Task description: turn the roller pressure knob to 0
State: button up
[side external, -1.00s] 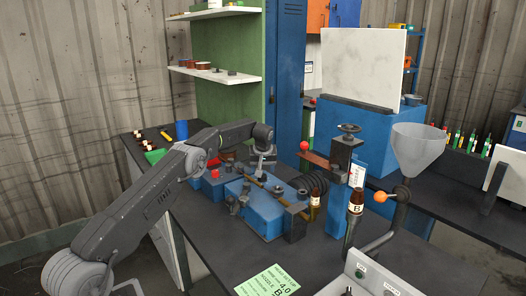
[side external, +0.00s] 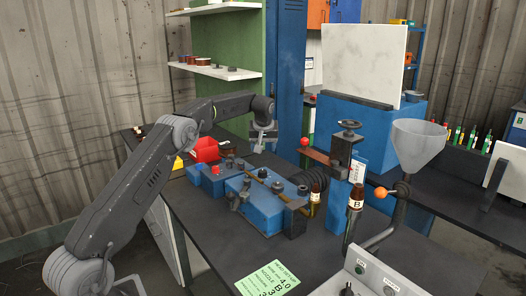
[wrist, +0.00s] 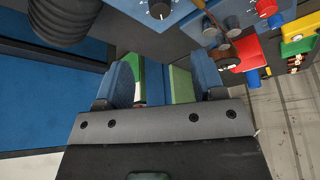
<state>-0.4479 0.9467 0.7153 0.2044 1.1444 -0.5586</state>
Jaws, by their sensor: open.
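The blue machine (side external: 262,207) on the dark bench carries several dark knobs, among them one on a post (side external: 233,197). I cannot read any label, so I cannot tell which is the roller pressure knob. In the wrist view a round dark knob with white scale marks (wrist: 160,9) shows at the top edge, and a grey knob (wrist: 211,32) shows to its right. My gripper (side external: 262,146) is open and empty, raised above and behind the machine, apart from the knobs. Its two blue fingers also show in the wrist view (wrist: 163,84).
A red bin (side external: 205,150) stands behind the machine's left end. A brown bottle (side external: 314,190) and a post with a handwheel (side external: 350,126) stand at its right. A grey funnel (side external: 418,145) is farther right. A green note (side external: 267,280) lies on the front bench area.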

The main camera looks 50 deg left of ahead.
aim_at(263, 171)
jog(key=s+a+m+t+h, duration=0.2)
jog(key=a+m+h, duration=0.15)
jog(key=m, duration=0.55)
jog(key=shift+y, duration=0.35)
jog(key=x, duration=1.3)
jog(key=shift+s+f, duration=0.1)
jog(key=shift+f, duration=0.3)
jog(key=shift+c, duration=0.3)
jog(key=c, duration=0.8)
jog(key=shift+c, duration=0.2)
